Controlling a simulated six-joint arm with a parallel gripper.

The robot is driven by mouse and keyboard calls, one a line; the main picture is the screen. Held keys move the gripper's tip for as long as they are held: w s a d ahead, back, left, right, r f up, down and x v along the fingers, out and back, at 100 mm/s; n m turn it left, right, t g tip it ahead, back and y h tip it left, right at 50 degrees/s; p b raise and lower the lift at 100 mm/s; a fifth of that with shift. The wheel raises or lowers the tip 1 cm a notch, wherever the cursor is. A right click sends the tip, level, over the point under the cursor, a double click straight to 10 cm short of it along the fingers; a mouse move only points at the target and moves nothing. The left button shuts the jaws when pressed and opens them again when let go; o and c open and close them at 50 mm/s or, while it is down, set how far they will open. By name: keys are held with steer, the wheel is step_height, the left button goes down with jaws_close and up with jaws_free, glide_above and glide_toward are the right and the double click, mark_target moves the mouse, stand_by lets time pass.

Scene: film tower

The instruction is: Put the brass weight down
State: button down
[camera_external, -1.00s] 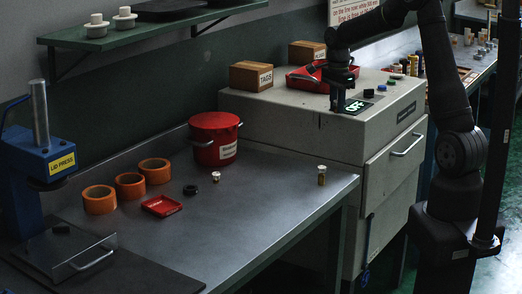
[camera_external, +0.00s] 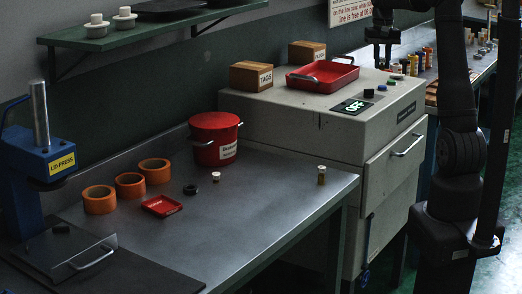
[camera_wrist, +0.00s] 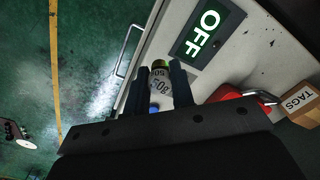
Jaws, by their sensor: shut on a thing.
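My gripper (camera_external: 383,58) is raised above the far right part of the grey cabinet, fingers pointing down. In the wrist view its two fingers (camera_wrist: 160,82) are closed on a small marked cylinder (camera_wrist: 159,82). The cylinder looks greyish, with dark characters on its side; a yellow-green part shows at its far end. I cannot tell its brass colour in this light, and in the external view it is not distinguishable. The cabinet top (camera_external: 300,108) lies below, with a lit OFF panel (camera_external: 352,107), also in the wrist view (camera_wrist: 208,33).
A red tray (camera_external: 322,76) and wooden boxes (camera_external: 257,76) occupy the cabinet's back. Small buttons (camera_external: 368,93) sit beside the panel. Several coloured canisters (camera_external: 414,63) stand beyond at right. The lower bench has a red pot (camera_external: 215,138), orange rings (camera_external: 130,186) and open space (camera_external: 260,200).

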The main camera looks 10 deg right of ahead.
steer(key=shift+d+r+n, duration=0.25)
steer(key=shift+d+n, duration=0.15)
steer(key=shift+d, duration=0.5)
steer(key=shift+a, duration=0.1)
